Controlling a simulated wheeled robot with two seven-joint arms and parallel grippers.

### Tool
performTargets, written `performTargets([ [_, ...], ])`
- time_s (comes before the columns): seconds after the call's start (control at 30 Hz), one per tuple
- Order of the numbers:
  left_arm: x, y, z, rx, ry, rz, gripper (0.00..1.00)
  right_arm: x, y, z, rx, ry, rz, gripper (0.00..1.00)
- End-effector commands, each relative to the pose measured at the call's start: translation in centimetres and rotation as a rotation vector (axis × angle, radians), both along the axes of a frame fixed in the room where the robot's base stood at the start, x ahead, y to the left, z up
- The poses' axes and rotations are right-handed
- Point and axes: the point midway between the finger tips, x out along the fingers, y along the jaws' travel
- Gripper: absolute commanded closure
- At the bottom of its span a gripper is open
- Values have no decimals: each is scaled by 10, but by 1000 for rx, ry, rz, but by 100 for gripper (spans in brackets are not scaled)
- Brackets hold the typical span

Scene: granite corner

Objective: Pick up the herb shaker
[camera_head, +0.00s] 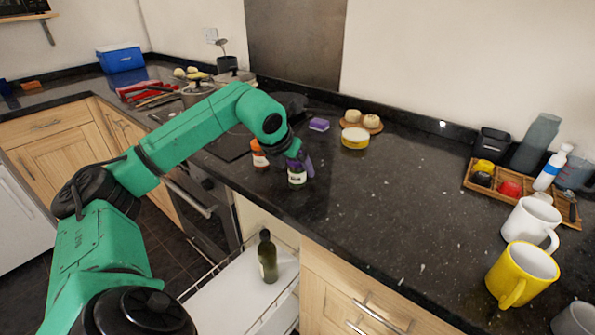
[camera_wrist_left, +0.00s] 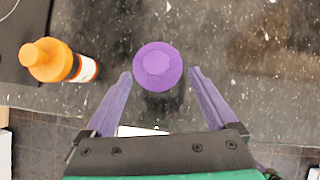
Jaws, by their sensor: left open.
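The herb shaker (camera_head: 297,177) appears to be the small jar with a green and white label, standing on the dark counter near its front edge. In the left wrist view its round purple lid (camera_wrist_left: 158,66) is seen from above. My left gripper (camera_head: 303,167) is right at the jar and partly covers its top in the head view. In the left wrist view the purple fingers of the left gripper (camera_wrist_left: 160,76) are apart, with the lid between and slightly beyond their tips. I cannot tell whether they touch it. My right gripper is not in view.
An orange-capped bottle (camera_head: 259,155) stands just left of the jar. A purple sponge-like block (camera_head: 319,125) and a yellow tin (camera_head: 355,138) lie behind. A green bottle (camera_head: 267,258) stands in the open drawer below. The counter's middle is clear; mugs (camera_head: 521,272) stand at right.

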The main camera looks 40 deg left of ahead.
Motion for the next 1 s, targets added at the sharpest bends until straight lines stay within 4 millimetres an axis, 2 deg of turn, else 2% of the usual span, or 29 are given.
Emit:
performTargets([
  [0.1,10,5,-17,-3,6,0,9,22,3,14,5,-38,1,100],
  [0.17,16,6,-27,-3,2,-2,9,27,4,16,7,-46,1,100],
  [0.27,21,7,-36,-1,1,-1,9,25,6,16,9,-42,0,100],
  [0.43,22,8,-37,1,0,-1,9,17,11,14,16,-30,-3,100],
  [0.47,22,8,-37,1,0,-1,16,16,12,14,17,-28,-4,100],
  [0.5,22,7,-37,1,0,-1,32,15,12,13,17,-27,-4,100],
  [0.67,21,7,-37,1,0,-1,93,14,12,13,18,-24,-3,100],
  [0.7,21,7,-37,1,0,-1,100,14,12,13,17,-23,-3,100],
  [1.0,22,7,-32,0,-2,-1,100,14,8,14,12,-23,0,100],
])
